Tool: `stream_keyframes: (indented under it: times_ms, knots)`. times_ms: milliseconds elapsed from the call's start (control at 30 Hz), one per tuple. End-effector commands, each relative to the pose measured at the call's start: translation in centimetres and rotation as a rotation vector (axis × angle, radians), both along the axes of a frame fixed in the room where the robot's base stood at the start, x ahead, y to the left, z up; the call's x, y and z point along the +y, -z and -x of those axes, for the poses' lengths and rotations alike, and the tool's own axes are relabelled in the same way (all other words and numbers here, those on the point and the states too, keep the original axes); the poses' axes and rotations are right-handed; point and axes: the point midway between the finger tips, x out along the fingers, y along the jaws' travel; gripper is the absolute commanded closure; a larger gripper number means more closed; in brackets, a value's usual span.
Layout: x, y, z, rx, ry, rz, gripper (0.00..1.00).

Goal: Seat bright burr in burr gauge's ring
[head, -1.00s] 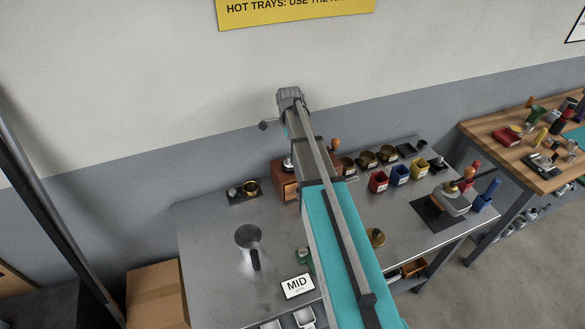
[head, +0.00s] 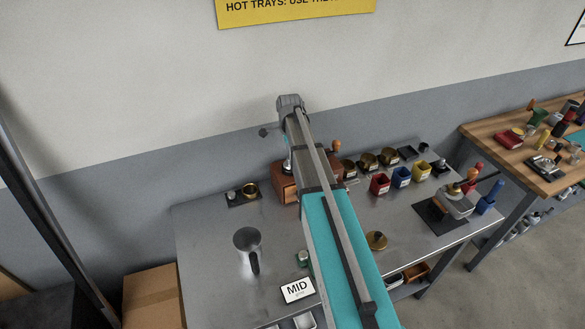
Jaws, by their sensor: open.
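A small black base (head: 236,201) lies at the back left of the steel bench; I take it for the burr gauge. A brass ring-like piece (head: 250,189) stands on its right part. A small pale metal piece (head: 232,195) is on its left part; I cannot tell whether it is the bright burr. My arm reaches up and back across the bench, right of this base. My gripper cannot be made out; the arm's far end hides what lies behind it.
A wooden box (head: 284,182) stands partly behind my arm. Several brass cups and red (head: 380,184), blue and yellow bins stand to the right. Bare steel lies left of the jug.

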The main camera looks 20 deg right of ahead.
Motion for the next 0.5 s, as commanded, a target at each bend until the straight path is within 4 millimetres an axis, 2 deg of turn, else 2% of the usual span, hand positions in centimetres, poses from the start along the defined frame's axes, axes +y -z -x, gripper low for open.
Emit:
stream_keyframes:
  times_ms: [33, 200, 500]
  knots:
    - [0.0, 0.8, 0.0, 0.0, 0.0, 0.0, 0.23]
    - [0.1, 2.1, 0.1, 0.0, 0.0, 0.0, 0.23]
    - [0.1, 3.8, 0.1, 0.0, 0.0, 0.0, 0.23]
